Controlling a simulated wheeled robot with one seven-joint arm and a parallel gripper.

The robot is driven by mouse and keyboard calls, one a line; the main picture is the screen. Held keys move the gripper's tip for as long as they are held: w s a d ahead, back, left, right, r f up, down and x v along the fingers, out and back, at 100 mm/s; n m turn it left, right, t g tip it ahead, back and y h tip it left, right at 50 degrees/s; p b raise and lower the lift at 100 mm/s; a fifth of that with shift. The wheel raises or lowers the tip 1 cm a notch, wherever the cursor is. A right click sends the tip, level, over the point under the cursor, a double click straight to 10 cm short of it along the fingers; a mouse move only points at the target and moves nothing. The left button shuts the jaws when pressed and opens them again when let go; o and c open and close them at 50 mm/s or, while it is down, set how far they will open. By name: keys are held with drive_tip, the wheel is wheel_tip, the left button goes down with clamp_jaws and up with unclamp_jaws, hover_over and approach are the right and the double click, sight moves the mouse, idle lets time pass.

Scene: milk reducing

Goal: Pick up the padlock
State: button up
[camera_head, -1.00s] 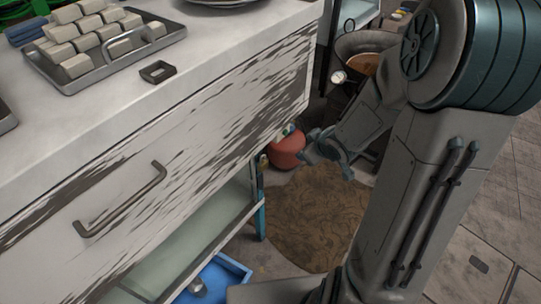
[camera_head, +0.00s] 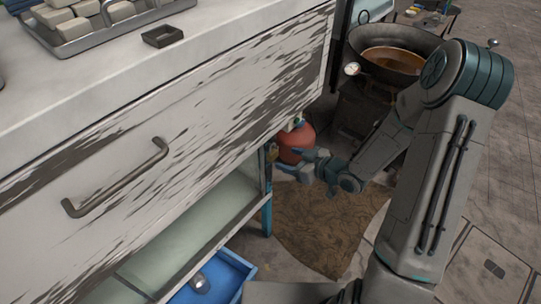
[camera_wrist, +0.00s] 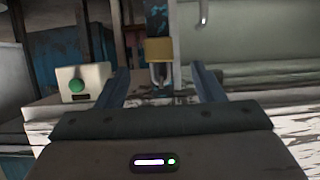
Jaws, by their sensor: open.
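The padlock (camera_head: 271,153) is a small brass-yellow block hanging at the cabinet's corner, by the top of the blue leg. In the wrist view the padlock (camera_wrist: 159,50) shows its yellow body with the metal shackle below it, so this view looks upside down. My gripper (camera_head: 301,166) is just right of the padlock in the head view, pointing towards it. In the wrist view my gripper (camera_wrist: 162,80) has its two fingers apart, with the padlock lined up between them. I cannot tell how much depth gap is left. Nothing is held.
A white, worn cabinet (camera_head: 200,100) with a drawer handle (camera_head: 118,180) fills the left. A red gas cylinder (camera_head: 297,143) stands behind my gripper. A box with a green button (camera_wrist: 77,84) is beside the left finger. A wok (camera_head: 390,57) is farther back.

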sight(275, 154)
drive_tip(key=x, duration=0.6)
drive_tip(key=shift+w+a+b, duration=0.2)
drive_tip(key=shift+w+b, duration=0.05)
drive_tip(key=shift+b, duration=0.15)
drive_tip(key=shift+d, duration=0.1)
drive_tip(key=c, duration=1.1)
drive_tip(key=shift+r, duration=0.1)
